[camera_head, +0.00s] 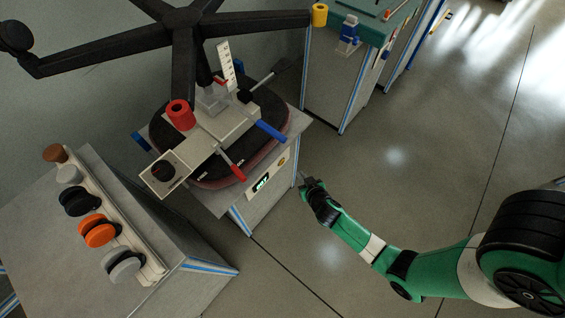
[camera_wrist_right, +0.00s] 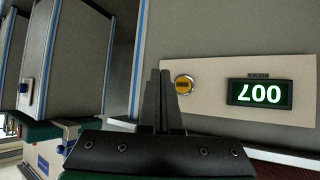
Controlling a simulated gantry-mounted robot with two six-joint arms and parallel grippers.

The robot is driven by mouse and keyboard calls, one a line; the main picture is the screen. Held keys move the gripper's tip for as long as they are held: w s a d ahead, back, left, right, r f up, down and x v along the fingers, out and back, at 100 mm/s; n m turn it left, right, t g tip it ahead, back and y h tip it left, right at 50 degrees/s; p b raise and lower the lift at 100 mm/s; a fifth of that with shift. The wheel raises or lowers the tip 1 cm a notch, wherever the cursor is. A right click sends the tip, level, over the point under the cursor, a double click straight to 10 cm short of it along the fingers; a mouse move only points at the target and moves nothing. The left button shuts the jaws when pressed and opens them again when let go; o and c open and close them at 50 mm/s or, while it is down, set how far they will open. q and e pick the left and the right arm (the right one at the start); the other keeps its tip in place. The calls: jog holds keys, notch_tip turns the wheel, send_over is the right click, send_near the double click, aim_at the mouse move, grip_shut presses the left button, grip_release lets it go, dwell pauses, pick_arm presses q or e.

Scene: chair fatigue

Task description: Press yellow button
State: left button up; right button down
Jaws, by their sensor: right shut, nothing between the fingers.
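The yellow button (camera_wrist_right: 184,85) sits in a round silver ring on a pale panel (camera_wrist_right: 215,112), left of a green-lit number display (camera_wrist_right: 259,94) in the right wrist view. In the head view the button (camera_head: 281,161) is small on the front of the test stand, beside the display (camera_head: 262,183). My right gripper (camera_head: 304,179) is in front of the panel, a little right of the button. Its fingers (camera_wrist_right: 161,77) are shut and empty, and appear just left of the button in the wrist view. A gap to the panel seems to remain. My left gripper is not in view.
An upturned black chair base (camera_head: 190,40) and seat rest on the test stand (camera_head: 235,212). A grey cabinet (camera_head: 60,235) with several casters stands at left. Another workbench (camera_head: 335,90) stands behind. The floor (camera_head: 430,150) right of the stand is clear.

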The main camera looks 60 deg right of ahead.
aim_at(282, 162)
jog(key=shift+w+d+b, duration=0.25)
jog(key=shift+w+b, duration=0.1)
jog(key=shift+w, duration=0.9)
jog(key=shift+w+d+b, duration=0.2)
jog(key=shift+w+b, duration=0.15)
jog(key=shift+w, duration=0.85)
jog(key=shift+w+d, duration=0.1)
jog(key=shift+w, duration=0.3)
jog(key=shift+w+b, duration=0.35)
jog(key=shift+b, duration=0.1)
dwell(0.5)
jog(key=shift+s+p, duration=0.3)
jog(key=shift+s, duration=0.45)
